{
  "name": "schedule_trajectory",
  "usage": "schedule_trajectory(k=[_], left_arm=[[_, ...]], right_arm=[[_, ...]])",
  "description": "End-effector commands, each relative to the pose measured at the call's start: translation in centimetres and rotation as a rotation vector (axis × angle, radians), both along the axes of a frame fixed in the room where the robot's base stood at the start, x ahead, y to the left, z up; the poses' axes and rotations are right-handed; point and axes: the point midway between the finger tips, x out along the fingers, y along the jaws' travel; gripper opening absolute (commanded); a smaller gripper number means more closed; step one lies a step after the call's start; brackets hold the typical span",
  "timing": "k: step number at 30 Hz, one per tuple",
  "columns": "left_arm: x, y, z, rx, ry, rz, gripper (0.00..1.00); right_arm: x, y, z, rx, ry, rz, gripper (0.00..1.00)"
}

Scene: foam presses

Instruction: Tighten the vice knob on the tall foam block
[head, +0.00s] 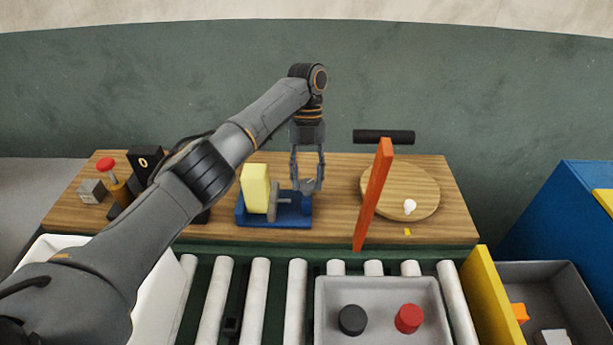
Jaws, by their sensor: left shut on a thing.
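The tall foam block (255,188) is pale yellow and stands upright on the left part of a blue vice (284,222). A grey jaw plate (273,202) stands just right of the block; I cannot tell whether it touches the foam. My left gripper (307,184) points down over the right side of the vice. Its fingers are shut on the grey vice knob (308,185), which is partly hidden between them. My right gripper is not in view.
On the wooden bench (335,229), an orange upright bar (373,195) and a round wooden board (425,187) stand right of the vice. A red-topped button (105,164) is at the far left. In front are rollers and a grey tray (380,319) with black and red round pieces.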

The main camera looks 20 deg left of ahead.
Motion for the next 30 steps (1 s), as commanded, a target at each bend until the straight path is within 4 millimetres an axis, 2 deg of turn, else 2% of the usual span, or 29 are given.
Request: schedule_trajectory(k=[10,26,27,29,30], left_arm=[[0.02,-0.14,0.02,-0.001,0.000,-0.130,0.07],[0.04,-0.11,-0.04,-0.001,-0.001,-0.149,0.07],[0.04,-0.11,-0.04,-0.001,-0.001,-0.149,0.47],[0.04,-0.10,-0.04,0.000,-0.001,-0.148,0.59],[0.04,-0.10,-0.04,0.000,-0.001,-0.148,0.61]], right_arm=[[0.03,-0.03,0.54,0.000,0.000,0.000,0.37],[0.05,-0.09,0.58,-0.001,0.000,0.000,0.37],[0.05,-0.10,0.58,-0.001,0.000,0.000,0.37],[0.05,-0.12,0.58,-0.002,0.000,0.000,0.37],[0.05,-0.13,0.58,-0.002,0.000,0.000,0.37]])
